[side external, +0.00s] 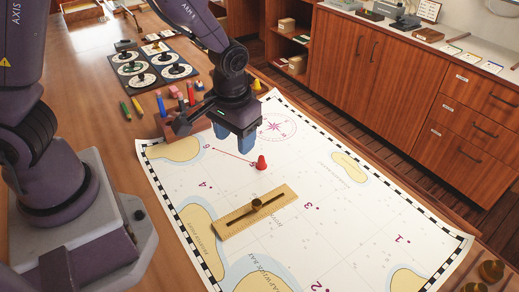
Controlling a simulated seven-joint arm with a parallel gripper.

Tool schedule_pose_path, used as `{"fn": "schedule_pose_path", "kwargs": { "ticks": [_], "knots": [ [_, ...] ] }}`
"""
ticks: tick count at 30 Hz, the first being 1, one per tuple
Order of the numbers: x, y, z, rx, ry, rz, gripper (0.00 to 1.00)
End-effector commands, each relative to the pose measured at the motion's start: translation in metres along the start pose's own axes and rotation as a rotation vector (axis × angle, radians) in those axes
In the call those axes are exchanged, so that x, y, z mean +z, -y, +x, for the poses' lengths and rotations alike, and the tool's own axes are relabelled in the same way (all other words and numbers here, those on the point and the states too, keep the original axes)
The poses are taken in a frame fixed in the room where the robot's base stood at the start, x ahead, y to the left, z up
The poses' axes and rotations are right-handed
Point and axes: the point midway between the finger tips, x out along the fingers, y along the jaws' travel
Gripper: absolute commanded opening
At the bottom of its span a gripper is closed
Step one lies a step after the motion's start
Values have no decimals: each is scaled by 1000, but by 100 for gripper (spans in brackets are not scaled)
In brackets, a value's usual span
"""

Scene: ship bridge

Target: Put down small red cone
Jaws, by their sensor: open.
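The small red cone (261,163) stands upright on the white sea chart (345,215), at the right end of a thin red line. My gripper (240,145) is open above the chart, just left of and above the cone in the picture. Its blue fingers point down and appear apart from the cone. The gap between the fingers is hard to see from this side.
A wooden ruler with a brass knob (232,222) lies on the chart in front of the cone. Crayons, a yellow cone (257,85) and a dark panel of dials (150,68) are behind my gripper. Brass knobs (490,270) stand at the lower right. The chart's right side is clear.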

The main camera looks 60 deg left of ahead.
Motion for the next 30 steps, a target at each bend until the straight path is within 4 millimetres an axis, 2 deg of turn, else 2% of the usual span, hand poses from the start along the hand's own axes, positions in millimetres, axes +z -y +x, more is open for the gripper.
{"fn": "schedule_pose_path", "kwargs": {
  "ticks": [1,8,15,19,24,30],
  "knots": [
    [7,0,-15,32,9,34,53],
    [44,13,-85,144,-7,216,53],
    [79,44,-150,167,-168,333,53],
    [91,59,-174,146,-284,330,53],
    [96,70,-195,130,-407,290,53],
    [96,75,-201,128,-439,265,53]
  ]
}}
